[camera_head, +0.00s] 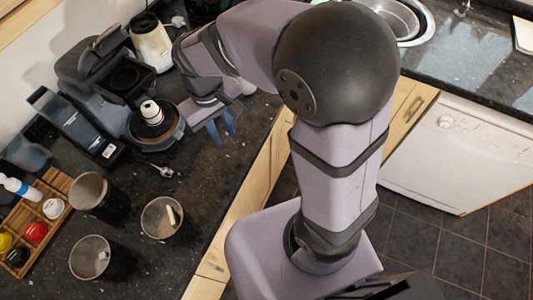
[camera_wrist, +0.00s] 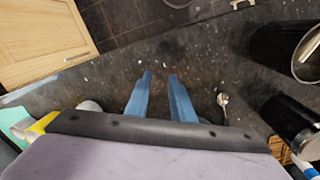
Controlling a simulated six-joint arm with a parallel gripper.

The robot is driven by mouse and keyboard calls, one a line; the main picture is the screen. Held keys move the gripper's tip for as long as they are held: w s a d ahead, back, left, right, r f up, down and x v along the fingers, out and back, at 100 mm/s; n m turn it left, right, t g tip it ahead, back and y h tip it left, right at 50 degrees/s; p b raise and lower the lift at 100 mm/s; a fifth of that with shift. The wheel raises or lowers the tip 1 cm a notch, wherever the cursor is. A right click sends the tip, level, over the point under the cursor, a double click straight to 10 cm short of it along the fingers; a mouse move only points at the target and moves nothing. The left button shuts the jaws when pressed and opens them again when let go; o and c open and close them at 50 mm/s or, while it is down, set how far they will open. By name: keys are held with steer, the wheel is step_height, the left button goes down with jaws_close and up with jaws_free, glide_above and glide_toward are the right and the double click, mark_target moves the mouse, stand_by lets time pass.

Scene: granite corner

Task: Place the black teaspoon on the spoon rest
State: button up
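A small spoon (camera_head: 166,172) with a shiny bowl lies on the dark counter, below the coffee machine in the head view. It also shows in the wrist view (camera_wrist: 222,101), right of my fingers; its handle is hard to make out against the counter. My gripper (camera_head: 222,128) has two blue fingers pointing down over the counter, up and right of the spoon in the head view. In the wrist view the fingers (camera_wrist: 160,75) are apart with nothing between them. I cannot pick out a spoon rest for certain in either view.
Dark cups (camera_head: 98,262) and a brownish cup (camera_head: 162,217) holding a pale piece stand near the spoon. A wooden rack (camera_head: 57,190) with several jars is at the left. A coffee machine (camera_head: 105,75) stands behind. Bare counter (camera_head: 215,180) lies toward the wooden front edge.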

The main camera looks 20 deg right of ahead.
steer(key=s+d+f+m, duration=0.3)
steer(key=s+d, duration=0.6)
steer(key=d, duration=0.1)
steer(key=shift+s+f+m+y, duration=0.15)
steer(key=shift+f+m+y, duration=0.2)
steer(key=shift+m+y, duration=0.05)
steer(key=shift+d, duration=0.1)
steer(key=shift+c, duration=1.3)
